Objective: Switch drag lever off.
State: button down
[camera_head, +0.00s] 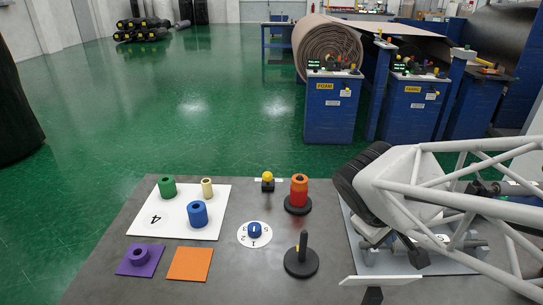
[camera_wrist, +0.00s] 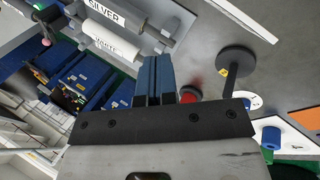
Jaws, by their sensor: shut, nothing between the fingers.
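A small lever with a yellow ball knob (camera_head: 267,177) stands on a black base at the back middle of the grey table, with white label strips beside it. Its tilt and label text are too small to read. I cannot make it out in the wrist view.
A bare black peg (camera_head: 302,258), a peg with orange and red rings (camera_head: 299,188) and a blue dial knob (camera_head: 254,229) stand near the lever. Left are a white board (camera_head: 179,228) with rings, a purple plate (camera_head: 130,268) and an orange plate (camera_head: 189,264). Labelled rolls (camera_wrist: 105,38) lie right.

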jog(key=w+a+f+n+t+h, duration=0.2)
jog(key=w+a+f+n+t, duration=0.15)
jog(key=w+n, duration=0.35)
jog(key=w+a+f+n+t+h, duration=0.1)
jog(key=w+a+f+n+t, duration=0.1)
jog(key=w+a+n, duration=0.55)
jog(key=w+a+f+n+t+y, duration=0.2)
jog(key=a+f+n, duration=0.1)
jog(key=a+n, duration=0.1)
jog(key=w+a+f+n+t+y, duration=0.2)
jog(key=w+a+f+n, duration=0.1)
jog(key=a, duration=0.4)
jog(key=w+a+f+n+t+y, duration=0.2)
jog(key=w+a+f+n, duration=0.1)
jog(key=a+n, duration=0.3)
jog(key=shift+a+f, duration=0.1)
jog(key=shift+f, duration=0.3)
jog(key=shift+w, duration=0.15)
